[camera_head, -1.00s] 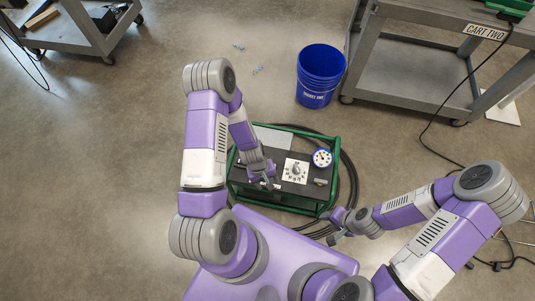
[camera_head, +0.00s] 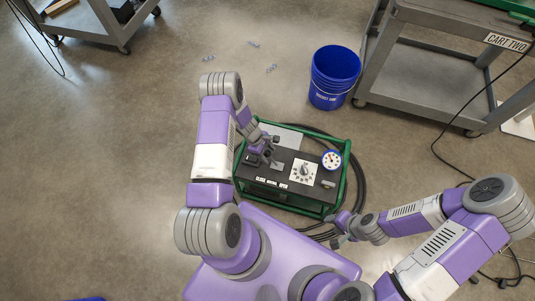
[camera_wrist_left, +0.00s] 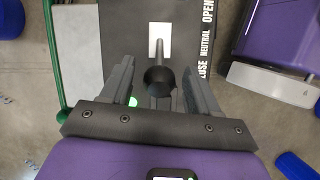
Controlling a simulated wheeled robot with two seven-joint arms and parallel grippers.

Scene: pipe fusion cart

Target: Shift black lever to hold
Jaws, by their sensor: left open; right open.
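In the left wrist view, a black lever with a round knob (camera_wrist_left: 160,79) stands in front of a pale slot plate (camera_wrist_left: 160,35) on the dark panel. My left gripper (camera_wrist_left: 158,72) is open, with one finger on each side of the knob; I cannot tell whether either touches it. The printed words (camera_wrist_left: 206,35) "OPEN" and "NEUTRAL" and part of a third show beside it. In the head view, my left gripper (camera_head: 262,152) is over the left part of the green-framed cart (camera_head: 345,185), hiding much of the lever. My right gripper (camera_head: 341,233) is open and empty near the cart's front right corner.
A white-plated dial (camera_head: 304,172) and a round gauge (camera_head: 332,160) are on the panel's right. A black hose (camera_head: 359,178) coils around the cart. A blue bucket (camera_head: 334,77) and a grey cart (camera_head: 430,75) stand behind.

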